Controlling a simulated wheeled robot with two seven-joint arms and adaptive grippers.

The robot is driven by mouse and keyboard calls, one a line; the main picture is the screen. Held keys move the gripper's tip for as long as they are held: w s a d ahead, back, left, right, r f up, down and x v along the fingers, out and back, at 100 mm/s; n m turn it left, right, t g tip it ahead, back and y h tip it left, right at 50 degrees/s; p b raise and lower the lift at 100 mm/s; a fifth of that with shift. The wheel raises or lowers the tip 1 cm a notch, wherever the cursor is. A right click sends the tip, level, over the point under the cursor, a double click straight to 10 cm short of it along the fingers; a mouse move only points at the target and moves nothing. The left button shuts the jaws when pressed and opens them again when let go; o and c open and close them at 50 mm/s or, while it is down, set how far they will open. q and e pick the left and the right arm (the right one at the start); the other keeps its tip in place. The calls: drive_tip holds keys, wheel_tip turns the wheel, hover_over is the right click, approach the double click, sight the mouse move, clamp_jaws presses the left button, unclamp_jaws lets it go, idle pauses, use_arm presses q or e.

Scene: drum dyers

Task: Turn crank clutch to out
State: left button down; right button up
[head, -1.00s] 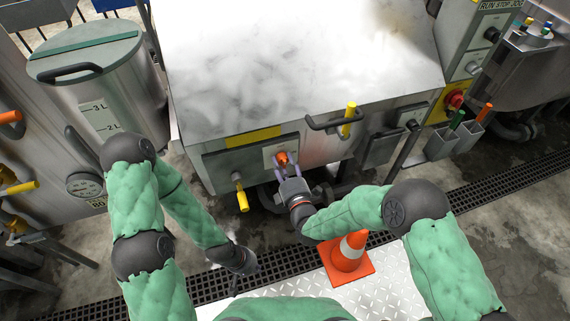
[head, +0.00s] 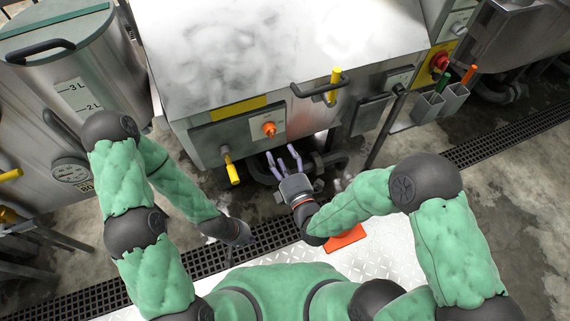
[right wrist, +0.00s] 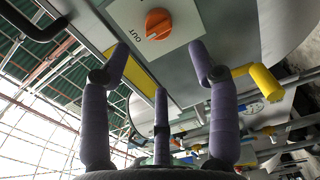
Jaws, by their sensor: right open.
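The crank clutch is an orange knob (head: 269,129) on a pale plate on the front of the steel machine. In the right wrist view the knob (right wrist: 158,24) sits beside printed "OUT" lettering on its plate. I cannot tell exactly which mark the knob points at. My right gripper (head: 283,159) is open and empty, below the knob and apart from it. Its purple fingers are spread in the right wrist view (right wrist: 160,66), with the knob beyond the tips. My left gripper (head: 231,258) hangs low over the floor drain, too dark and small to read.
A yellow-gripped lever (head: 231,170) juts out left of the knob. A black handle with a yellow grip (head: 333,85) stands out at upper right. Pipes lie under the machine.

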drive_tip(key=shift+v, duration=1.35)
drive_tip(key=shift+f, duration=0.1)
drive_tip(key=d+f+m+g+h, duration=0.2)
drive_tip(key=d+f+m+g, duration=0.2)
drive_tip(key=f+m+g, duration=0.75)
drive_tip(key=s+d+f+m+g, duration=0.2)
drive_tip(key=s+f+m+g, duration=0.3)
drive_tip(key=s+f+m, duration=0.7)
drive_tip(key=shift+s+d+f+m, duration=0.3)
drive_tip(key=shift+s+f, duration=0.3)
drive_tip(key=shift+f, duration=0.25)
